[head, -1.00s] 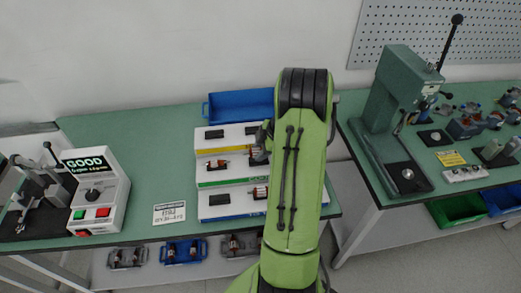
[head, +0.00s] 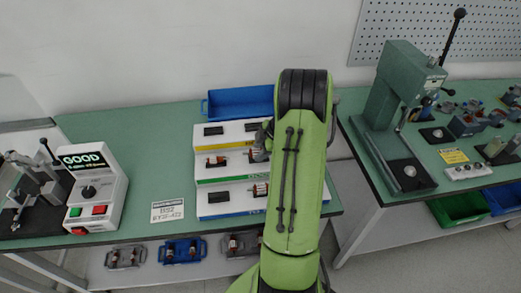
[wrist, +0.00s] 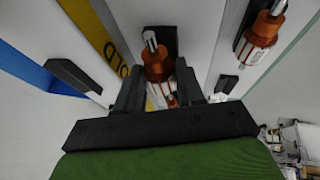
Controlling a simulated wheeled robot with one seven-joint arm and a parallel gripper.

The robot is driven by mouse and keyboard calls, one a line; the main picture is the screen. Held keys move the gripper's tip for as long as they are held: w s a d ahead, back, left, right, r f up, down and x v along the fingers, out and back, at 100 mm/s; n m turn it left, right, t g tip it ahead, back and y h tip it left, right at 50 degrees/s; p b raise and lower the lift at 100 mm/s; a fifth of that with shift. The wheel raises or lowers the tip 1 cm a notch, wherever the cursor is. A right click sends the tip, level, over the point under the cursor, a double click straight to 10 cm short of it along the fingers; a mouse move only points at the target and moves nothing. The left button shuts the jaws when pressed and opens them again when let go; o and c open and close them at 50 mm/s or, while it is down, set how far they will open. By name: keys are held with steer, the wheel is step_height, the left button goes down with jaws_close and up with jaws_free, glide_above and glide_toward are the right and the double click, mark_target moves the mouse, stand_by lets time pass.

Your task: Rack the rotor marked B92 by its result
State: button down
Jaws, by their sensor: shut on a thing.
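A rotor with an orange-brown winding and pale metal shaft (wrist: 157,62) is between the fingers of my gripper (wrist: 160,88), which is shut on it. A black cradle lies right behind the rotor; I cannot tell whether it is seated. In the head view my gripper (head: 262,143) is at the right end of the stepped white rack (head: 240,173), partly hidden by my arm. The rack's steps have yellow, green and blue front strips; the yellow one (wrist: 112,50) shows "OLD". The tester (head: 95,188) displays "GOOD". No B92 mark is readable on the rotor.
A blue bin (head: 240,103) stands behind the rack. A label card (head: 167,211) lies on the bench. A green press (head: 395,115) stands on the right bench.

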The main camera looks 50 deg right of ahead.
steer(key=shift+s+a+f+b, duration=0.25)
steer(key=shift+s+f+b, duration=0.05)
steer(key=shift+f+b, duration=0.3)
steer(key=c, duration=0.6)
jaws_free()
steer(key=v, duration=0.5)
steer(key=p+v, duration=0.1)
steer(key=v, duration=0.5)
steer(key=w+p+v, duration=0.1)
steer(key=v, duration=0.4)
steer(key=shift+s+d+r, duration=0.1)
steer(key=shift+d+r, duration=0.1)
steer(key=shift+r, duration=0.3)
